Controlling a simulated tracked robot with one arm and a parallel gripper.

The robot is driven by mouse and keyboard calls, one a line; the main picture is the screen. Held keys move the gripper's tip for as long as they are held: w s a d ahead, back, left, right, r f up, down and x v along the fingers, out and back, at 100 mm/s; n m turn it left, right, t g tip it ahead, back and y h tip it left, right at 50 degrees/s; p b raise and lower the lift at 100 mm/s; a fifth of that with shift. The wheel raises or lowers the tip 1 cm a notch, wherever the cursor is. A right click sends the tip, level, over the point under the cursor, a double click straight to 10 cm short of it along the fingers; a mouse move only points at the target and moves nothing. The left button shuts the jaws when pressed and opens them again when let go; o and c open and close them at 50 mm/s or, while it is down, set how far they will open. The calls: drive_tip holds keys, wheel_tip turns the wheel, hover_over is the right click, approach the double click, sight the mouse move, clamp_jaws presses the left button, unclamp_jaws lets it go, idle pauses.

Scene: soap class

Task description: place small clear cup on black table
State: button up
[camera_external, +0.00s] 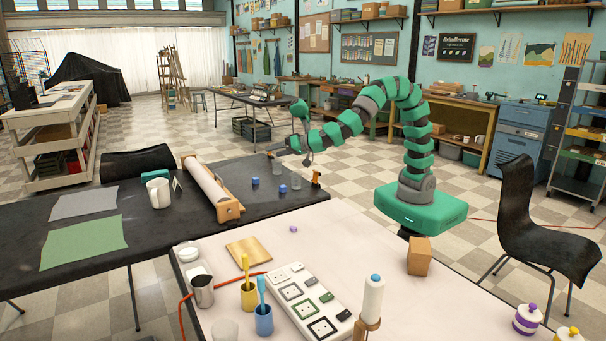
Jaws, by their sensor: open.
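The black table (110,237) stretches across the left, with its right end near the middle of the view. A small clear cup (276,171) stands near its far right end. Another small clear object (296,182), which looks like a cup, stands a little nearer and to the right. My gripper (274,154) is open at the upper part of the farther cup. I cannot tell whether the fingers touch it. The fingertips are small and hard to make out.

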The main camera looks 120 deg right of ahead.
drive_tip(key=w+a+r+n+t+y, duration=0.1)
drive_tip(key=a+r+n+t+y, duration=0.3)
drive_tip(key=a+r, duration=0.6)
drive_tip(key=a+r+n+t+y, duration=0.35)
drive_tip(key=a+r, duration=0.25)
drive_tip(key=r, duration=0.9)
drive_tip(key=s+a+r+n+g+y, duration=0.1)
drive_tip(key=s+a+r+n, duration=0.2)
drive_tip(key=s, duration=0.5)
drive_tip(key=s+a+r+n+g+y, duration=0.1)
drive_tip(key=s+a+r+n, duration=0.2)
drive_tip(key=s+r+n, duration=0.2)
wheel_tip(320, 180, up, 3)
drive_tip(key=s, duration=0.3)
drive_tip(key=shift+y, duration=0.35)
drive_tip(key=shift+a+r, duration=0.1)
drive_tip(key=shift+r, duration=0.1)
